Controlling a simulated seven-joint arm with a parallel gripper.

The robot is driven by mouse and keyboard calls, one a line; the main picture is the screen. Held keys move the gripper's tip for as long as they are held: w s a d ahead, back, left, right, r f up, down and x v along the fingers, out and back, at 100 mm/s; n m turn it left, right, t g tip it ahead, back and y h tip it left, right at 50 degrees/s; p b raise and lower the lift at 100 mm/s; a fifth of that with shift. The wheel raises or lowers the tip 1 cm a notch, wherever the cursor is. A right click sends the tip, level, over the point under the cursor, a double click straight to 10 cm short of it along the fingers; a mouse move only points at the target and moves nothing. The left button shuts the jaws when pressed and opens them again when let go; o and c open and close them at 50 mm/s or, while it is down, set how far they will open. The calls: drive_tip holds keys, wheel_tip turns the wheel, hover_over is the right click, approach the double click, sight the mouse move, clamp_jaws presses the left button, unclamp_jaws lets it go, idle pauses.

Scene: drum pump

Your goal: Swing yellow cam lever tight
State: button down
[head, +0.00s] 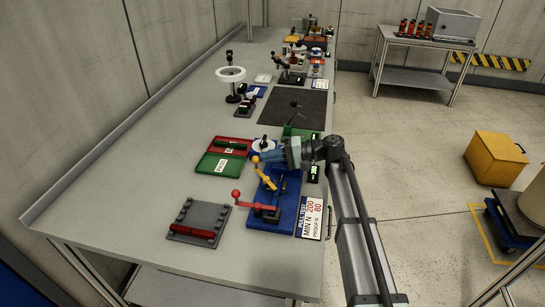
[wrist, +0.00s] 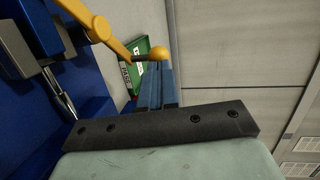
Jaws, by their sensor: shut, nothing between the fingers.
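The yellow cam lever (head: 265,175) stands tilted on the blue fixture (head: 276,203), with a round knob at its upper end. In the wrist view the yellow lever (wrist: 97,27) runs from the upper left to its knob at my fingertips. My gripper (head: 268,156) is shut and empty, reaching in from the right at knob height. Its two blue fingers (wrist: 157,74) lie together in the wrist view, just below the knob in the picture. I cannot tell whether they touch it. A red-knobbed lever (head: 252,204) extends left from the fixture's front.
A grey block with red parts (head: 199,222) lies to the left. Bare bench lies at far left.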

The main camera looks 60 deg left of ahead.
sight(258, 158)
drive_tip(key=shift+a+n+g+h, duration=0.3)
drive_tip(key=shift+a+n+h, duration=0.05)
drive_tip(key=shift+n+h, duration=0.05)
drive_tip(key=shift+s, duration=0.3)
drive_tip(key=shift+s+a, duration=0.3)
drive_tip(key=shift+s, duration=0.4)
drive_tip(key=shift+s+a, duration=0.15)
drive_tip(key=shift+s, duration=1.2)
drive_tip(key=w+a, duration=0.1)
drive_tip(key=w, duration=0.3)
drive_tip(key=w+a+r, duration=0.1)
drive_tip(key=w, duration=0.3)
drive_tip(key=w+a+r, duration=0.1)
drive_tip(key=w, duration=0.3)
drive_tip(key=shift+a+r, duration=0.2)
drive_tip(key=shift+a, duration=0.1)
drive_tip(key=shift+w+a+r, duration=0.15)
drive_tip(key=shift+w, duration=0.45)
